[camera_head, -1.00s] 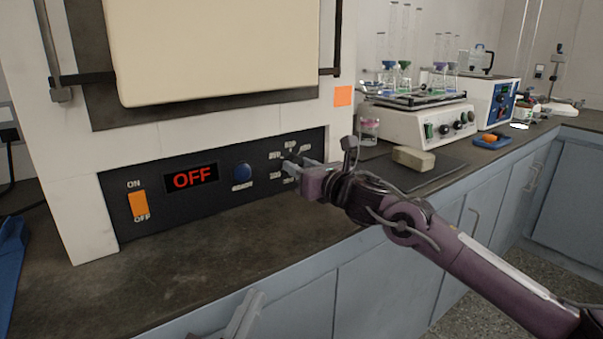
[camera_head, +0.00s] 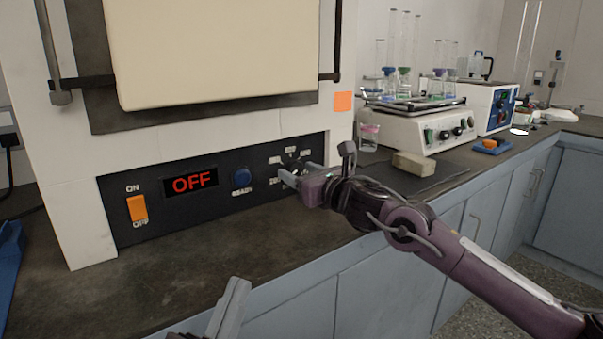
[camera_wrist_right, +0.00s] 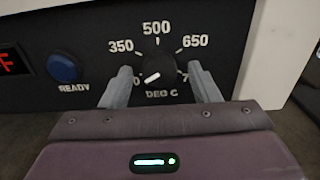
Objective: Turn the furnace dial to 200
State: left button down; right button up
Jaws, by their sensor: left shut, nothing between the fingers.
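The black furnace dial (camera_wrist_right: 160,66) is on the dark control panel, with a white pointer mark slanting to the lower left. Labels 350, 500 and 650 show around it; the lowest left and right labels are partly hidden by my fingers. My right gripper (camera_wrist_right: 163,84) is open, one finger on each side of the dial, with a small gap showing on both sides. In the head view the right gripper (camera_head: 297,172) is at the panel and covers most of the dial. My left gripper (camera_head: 236,292) is shut and empty, low in front of the counter.
The furnace panel has a red OFF display (camera_head: 194,183), an orange ON/OFF switch (camera_head: 137,209) and a blue READY button (camera_head: 242,177). A beige block (camera_head: 413,163) and a shaker with glassware (camera_head: 425,128) stand right of the furnace. The counter before the panel is clear.

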jog(key=shift+s+d, duration=0.15)
jog(key=shift+d, duration=0.05)
jog(key=v, duration=0.7)
jog(key=shift+s+d+p, duration=0.1)
jog(key=shift+s+p, duration=0.1)
jog(key=shift+p, duration=0.15)
pick_arm(q)
jog(key=f, duration=0.1)
jog(key=w+f+g, duration=0.1)
jog(key=f, duration=0.1)
jog(key=w+d+f+g+y, duration=0.1)
jog(key=shift+f, duration=0.25)
jog(key=shift+s, duration=0.1)
